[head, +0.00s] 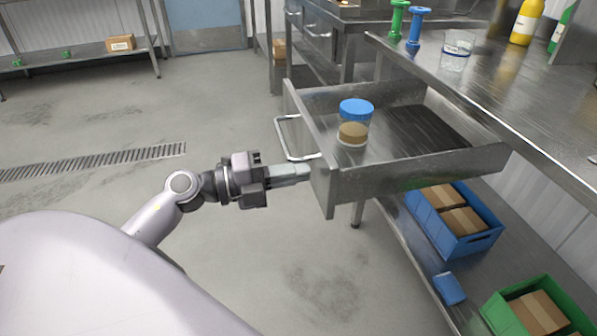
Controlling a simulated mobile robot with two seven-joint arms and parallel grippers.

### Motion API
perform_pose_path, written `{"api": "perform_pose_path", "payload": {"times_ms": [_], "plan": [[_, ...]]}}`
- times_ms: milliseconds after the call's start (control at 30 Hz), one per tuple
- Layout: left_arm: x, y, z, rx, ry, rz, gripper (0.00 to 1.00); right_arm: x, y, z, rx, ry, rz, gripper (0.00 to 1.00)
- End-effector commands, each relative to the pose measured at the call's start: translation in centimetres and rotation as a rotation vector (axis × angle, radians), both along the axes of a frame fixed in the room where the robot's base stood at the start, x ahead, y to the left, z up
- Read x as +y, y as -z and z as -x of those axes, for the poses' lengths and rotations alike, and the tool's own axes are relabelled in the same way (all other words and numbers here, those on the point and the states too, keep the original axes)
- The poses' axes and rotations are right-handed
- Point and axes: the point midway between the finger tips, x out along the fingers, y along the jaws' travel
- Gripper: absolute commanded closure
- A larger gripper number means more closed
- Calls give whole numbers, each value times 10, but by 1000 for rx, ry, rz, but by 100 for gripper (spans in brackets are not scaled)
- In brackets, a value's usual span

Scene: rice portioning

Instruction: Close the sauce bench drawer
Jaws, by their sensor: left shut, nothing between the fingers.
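The sauce bench drawer (420,172) is pulled far out of the steel bench on the right. Its front panel (308,139) faces left and carries a bar handle (283,138). A clear jar with a blue lid (355,108) and brown contents stands upright in the drawer, near the front. My left gripper (308,171) is shut and empty. Its fingertips are at the outer face of the front panel, just below the handle's near end; I cannot tell whether they touch. My right gripper is not in view.
On the bench top (500,88) stand a green item (397,18), a blue item (416,27), a clear cup (457,47) and a yellow bottle (526,22). A blue crate (483,241) and a green crate (497,318) with cartons sit on the lower shelf. The floor at left is clear.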

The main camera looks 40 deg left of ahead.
Motion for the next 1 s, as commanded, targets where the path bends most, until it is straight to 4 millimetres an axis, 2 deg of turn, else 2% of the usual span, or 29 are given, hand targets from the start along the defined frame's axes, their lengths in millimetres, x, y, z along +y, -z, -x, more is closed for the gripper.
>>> {"api": "perform_pose_path", "payload": {"times_ms": [667, 867, 1000], "plan": [[-9, -1, -10, 0, 0, 1, 100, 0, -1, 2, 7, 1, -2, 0], [-26, -5, -30, -2, 1, 3, 100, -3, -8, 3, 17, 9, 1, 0], [-46, -7, -54, -1, 0, 2, 100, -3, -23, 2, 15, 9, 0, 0]]}}
